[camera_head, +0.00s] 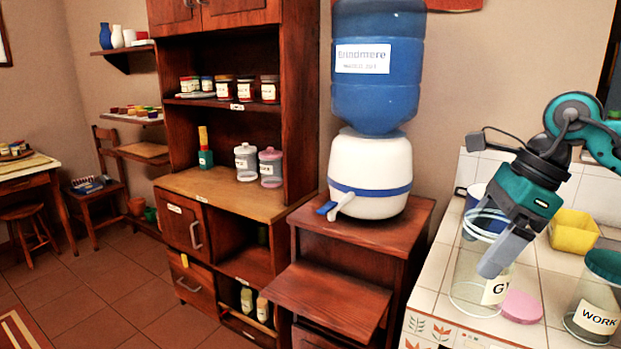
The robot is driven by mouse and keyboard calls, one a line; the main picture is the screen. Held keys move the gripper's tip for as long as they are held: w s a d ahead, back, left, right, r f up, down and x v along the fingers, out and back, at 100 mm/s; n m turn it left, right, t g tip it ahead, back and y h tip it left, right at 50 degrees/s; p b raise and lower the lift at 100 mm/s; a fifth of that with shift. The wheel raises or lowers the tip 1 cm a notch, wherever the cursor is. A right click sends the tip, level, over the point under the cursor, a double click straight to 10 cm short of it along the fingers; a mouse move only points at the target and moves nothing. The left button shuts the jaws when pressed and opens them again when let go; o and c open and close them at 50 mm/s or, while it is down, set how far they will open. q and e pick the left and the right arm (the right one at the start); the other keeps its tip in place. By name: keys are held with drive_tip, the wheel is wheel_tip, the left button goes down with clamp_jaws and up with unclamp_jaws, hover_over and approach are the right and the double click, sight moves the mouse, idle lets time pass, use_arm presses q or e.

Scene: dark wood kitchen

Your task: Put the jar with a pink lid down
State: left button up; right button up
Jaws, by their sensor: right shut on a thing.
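A clear jar (465,285) with a white label starting with "G" is at the tiled counter at the right. A flat pink lid (522,306) lies beside its base, and the jar's top looks open. My right gripper (488,256) comes down from the upper right and is shut on this jar near its rim. One grey finger covers part of the jar and label. The jar is upright or nearly so; I cannot tell whether its base touches the tiles. Another jar with a pink lid (271,169) stands on the wooden cabinet. My left gripper is out of view.
A jar labelled "WORK" with a green lid (595,305) stands at the counter's right. A yellow container (573,232) and a dark blue pot (474,197) are behind. A water dispenser (370,175) stands left of the counter (432,290), whose front-left tiles are clear.

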sight(470, 274)
drive_tip(key=a+f+n+g, duration=0.1)
drive_tip(key=f+n, duration=0.1)
drive_tip(key=n, duration=0.1)
drive_tip(key=s+a+f+n+g, duration=0.1)
drive_tip(key=f+n, duration=0.1)
drive_tip(key=n, duration=0.1)
drive_tip(key=s+a+f+n+g, duration=0.1)
drive_tip(key=f+n, duration=0.1)
drive_tip(key=n, duration=0.1)
drive_tip(key=shift+s+f+g+h+p, duration=0.1)
drive_tip(key=shift+g+h+p, duration=0.2)
drive_tip(key=s+a+f+n+g+h, duration=0.1)
drive_tip(key=s+a+f+n+h, duration=0.1)
drive_tip(key=f+n, duration=0.5)
drive_tip(key=shift+s+a+f+n+g+h+p, duration=0.35)
drive_tip(key=shift+s+n+h, duration=0.75)
drive_tip(key=shift+n, duration=1.2)
